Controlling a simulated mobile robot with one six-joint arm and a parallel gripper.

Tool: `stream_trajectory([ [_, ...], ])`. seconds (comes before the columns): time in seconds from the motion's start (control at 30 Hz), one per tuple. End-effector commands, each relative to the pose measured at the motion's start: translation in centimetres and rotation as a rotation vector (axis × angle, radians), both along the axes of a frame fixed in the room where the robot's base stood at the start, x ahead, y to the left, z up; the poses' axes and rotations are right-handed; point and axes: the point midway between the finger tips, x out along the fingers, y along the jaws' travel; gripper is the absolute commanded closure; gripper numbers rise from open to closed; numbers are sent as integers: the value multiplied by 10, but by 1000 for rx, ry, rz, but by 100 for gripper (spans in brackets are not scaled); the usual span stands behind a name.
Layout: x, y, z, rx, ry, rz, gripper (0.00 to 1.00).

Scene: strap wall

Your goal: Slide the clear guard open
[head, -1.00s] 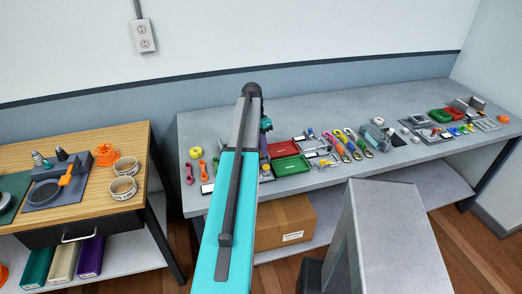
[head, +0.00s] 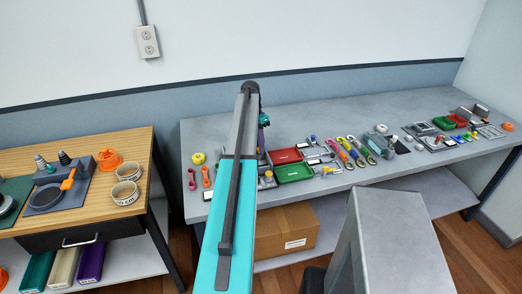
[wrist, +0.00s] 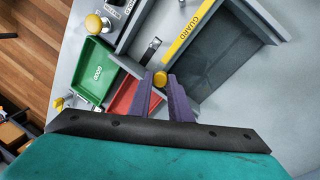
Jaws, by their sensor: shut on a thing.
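In the wrist view, the clear guard (wrist: 222,68) is a dark see-through panel in a grey frame, with a yellow strip reading GUARD along its left edge. A yellow round knob (wrist: 160,78) sits near the lower end of that strip. My gripper (wrist: 161,84) has its purple fingers closed on this knob, one on each side. How the knob joins the guard is partly hidden by the fingers. In the head view my arm hides the gripper and the guard.
Left of the guard are a green tray (wrist: 92,72), a red tray (wrist: 122,108) and another yellow knob (wrist: 94,23). In the head view, hand tools and small items crowd the grey bench (head: 440,98). A wooden table (head: 112,158) stands at left.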

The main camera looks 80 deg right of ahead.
Motion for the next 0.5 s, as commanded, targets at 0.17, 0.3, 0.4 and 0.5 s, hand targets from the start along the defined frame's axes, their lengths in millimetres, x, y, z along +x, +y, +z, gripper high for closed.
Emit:
stream_trajectory([
  [0.17, 5, -16, 0, -3, 2, -1, 100],
  [0.3, 7, -20, 1, -3, 3, -1, 100],
  [0.4, 8, -20, 1, -4, 2, -1, 100],
  [0.5, 8, -21, 1, -5, 2, -1, 100],
])
